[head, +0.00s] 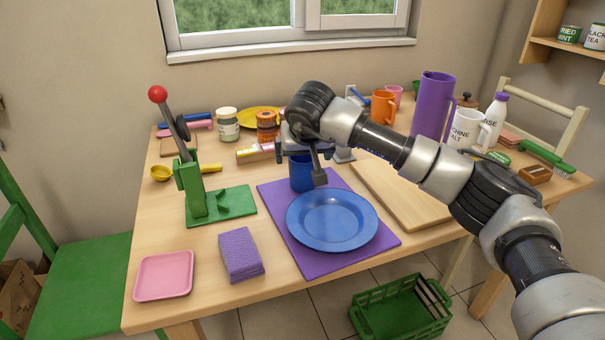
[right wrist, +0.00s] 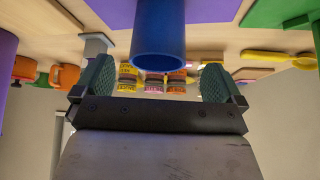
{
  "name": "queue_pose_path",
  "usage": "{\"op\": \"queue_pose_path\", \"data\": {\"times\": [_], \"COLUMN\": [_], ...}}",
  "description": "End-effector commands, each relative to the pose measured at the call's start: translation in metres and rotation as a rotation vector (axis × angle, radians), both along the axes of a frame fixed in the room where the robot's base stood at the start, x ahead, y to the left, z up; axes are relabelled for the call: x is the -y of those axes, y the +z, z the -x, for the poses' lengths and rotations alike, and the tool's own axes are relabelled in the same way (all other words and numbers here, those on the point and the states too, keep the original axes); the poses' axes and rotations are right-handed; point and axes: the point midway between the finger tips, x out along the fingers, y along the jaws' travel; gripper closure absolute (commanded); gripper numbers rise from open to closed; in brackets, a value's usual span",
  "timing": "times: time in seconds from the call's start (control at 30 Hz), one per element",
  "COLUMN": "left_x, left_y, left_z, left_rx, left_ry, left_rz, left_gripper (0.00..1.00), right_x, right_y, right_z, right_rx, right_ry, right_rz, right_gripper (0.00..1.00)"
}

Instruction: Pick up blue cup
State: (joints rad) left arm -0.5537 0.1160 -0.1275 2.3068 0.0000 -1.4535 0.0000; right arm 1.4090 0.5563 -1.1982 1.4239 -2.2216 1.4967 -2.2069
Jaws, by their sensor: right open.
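The blue cup (head: 300,176) stands on the purple mat (head: 283,240), just behind the blue plate (head: 332,220). My right gripper (head: 305,150) is at the top of the cup in the head view and partly hides it. In the right wrist view, which looks upside down, the blue cup (right wrist: 159,38) lies ahead, between the lines of the two green-padded fingers. The fingers of my right gripper (right wrist: 156,82) are wide apart, with a gap on both sides of the cup. My left gripper is not in view.
A green press (head: 192,190) with a red-knobbed lever stands to the left. The table's front left holds a purple sponge (head: 240,255).

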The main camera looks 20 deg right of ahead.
Motion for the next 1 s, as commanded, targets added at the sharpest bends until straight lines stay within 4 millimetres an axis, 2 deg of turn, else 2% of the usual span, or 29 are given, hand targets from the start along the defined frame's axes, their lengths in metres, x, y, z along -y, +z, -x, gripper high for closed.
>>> {"op": "queue_pose_path", "data": {"times": [0.17, 0.4, 0.7, 0.77, 1.0], "left_x": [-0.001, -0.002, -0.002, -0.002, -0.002], "left_y": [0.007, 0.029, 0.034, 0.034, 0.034], "left_z": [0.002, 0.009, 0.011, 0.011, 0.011], "left_rx": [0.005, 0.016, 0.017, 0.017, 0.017], "left_ry": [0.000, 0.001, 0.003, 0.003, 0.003], "left_rz": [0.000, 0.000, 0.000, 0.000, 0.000], "left_gripper": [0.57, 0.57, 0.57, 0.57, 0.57], "right_x": [0.002, 0.006, 0.007, 0.007, 0.007], "right_y": [-0.015, -0.045, -0.049, -0.049, -0.049], "right_z": [-0.007, -0.023, -0.027, -0.027, -0.027], "right_rx": [-0.002, -0.003, 0.000, 0.000, 0.000], "right_ry": [-0.001, 0.000, 0.001, 0.001, 0.001], "right_rz": [-0.001, -0.002, -0.001, -0.001, -0.001], "right_gripper": [0.00, 0.00, 0.00, 0.06, 0.43]}}
